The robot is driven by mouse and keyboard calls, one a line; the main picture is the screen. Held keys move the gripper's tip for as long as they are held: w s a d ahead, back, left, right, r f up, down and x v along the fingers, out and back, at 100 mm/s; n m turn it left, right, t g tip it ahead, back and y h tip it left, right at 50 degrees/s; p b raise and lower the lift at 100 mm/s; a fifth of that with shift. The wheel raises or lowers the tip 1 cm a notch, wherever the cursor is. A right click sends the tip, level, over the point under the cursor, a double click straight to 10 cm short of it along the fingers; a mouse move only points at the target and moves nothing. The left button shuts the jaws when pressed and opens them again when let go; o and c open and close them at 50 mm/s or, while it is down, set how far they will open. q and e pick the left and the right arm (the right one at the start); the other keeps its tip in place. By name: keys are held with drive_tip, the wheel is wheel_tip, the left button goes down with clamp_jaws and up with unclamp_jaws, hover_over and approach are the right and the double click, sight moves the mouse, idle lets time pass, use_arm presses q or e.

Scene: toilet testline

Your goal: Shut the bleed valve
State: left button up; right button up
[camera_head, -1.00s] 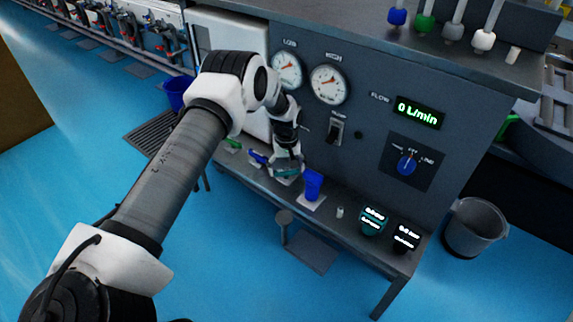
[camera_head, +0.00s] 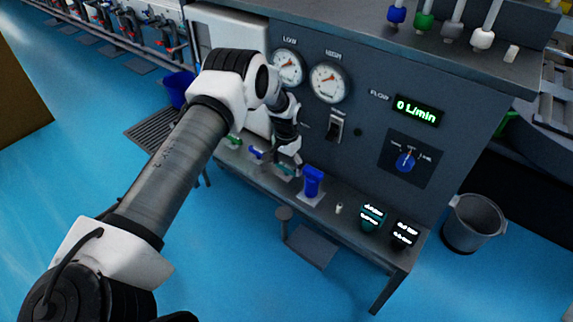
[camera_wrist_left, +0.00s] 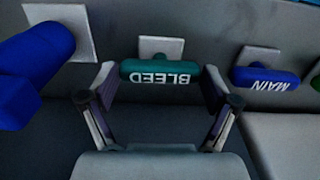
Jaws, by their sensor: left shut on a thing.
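The bleed valve has a teal bar handle marked BLEED (camera_wrist_left: 160,74), seen upside down and lying crosswise in the left wrist view, with a pale plate behind it. My left gripper (camera_wrist_left: 160,88) is shut on this handle, one finger at each end. In the head view my left gripper (camera_head: 286,162) reaches down to the low shelf of the panel, and only a little of the teal handle (camera_head: 284,170) shows beneath it. My right gripper is not in view.
The blue MAIN handle (camera_wrist_left: 266,78) is close on one side, and a larger blue fitting (camera_head: 312,181) stands on the other. A green handle (camera_head: 234,140) lies further left. The panel has two gauges and a flow display (camera_head: 417,111) reading 0 L/min.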

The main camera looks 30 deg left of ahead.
sight(287, 166)
use_arm(q)
drive_tip(key=shift+s+f+m, duration=0.1)
drive_tip(key=shift+m, duration=0.3)
drive_tip(key=o, duration=0.9)
wheel_tip(287, 166, up, 12)
idle(0.4)
